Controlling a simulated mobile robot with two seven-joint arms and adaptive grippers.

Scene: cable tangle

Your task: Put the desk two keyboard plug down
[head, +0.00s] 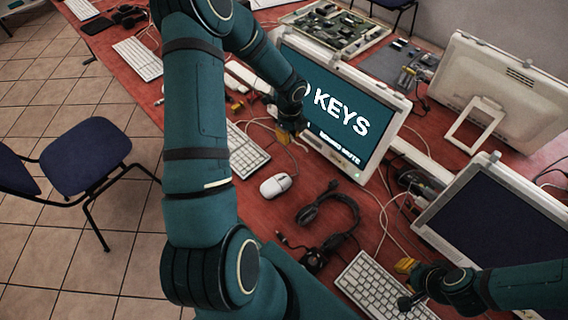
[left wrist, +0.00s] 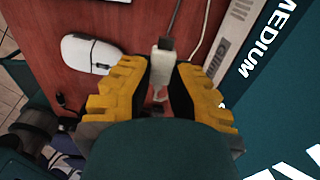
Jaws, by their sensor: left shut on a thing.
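The keyboard plug (left wrist: 161,66) is a small pale block with a grey cable running up from it in the left wrist view. My left gripper (left wrist: 164,74) is shut on it, with a yellow fingertip on each side. In the head view my left gripper (head: 287,133) hangs over the red desk (head: 256,205), just in front of the lit monitor (head: 340,105). The plug is hard to make out there. The white keyboard (head: 247,150) lies left of this gripper. My right gripper (head: 408,283) is over another keyboard (head: 372,287); its finger opening is unclear.
A white mouse (head: 275,185) lies below the left gripper and also shows in the left wrist view (left wrist: 88,53). A black headset (head: 330,215) and loose cables lie on the desk. A dark-screened monitor (head: 500,235) stands at right. A blue chair (head: 85,160) stands off the desk.

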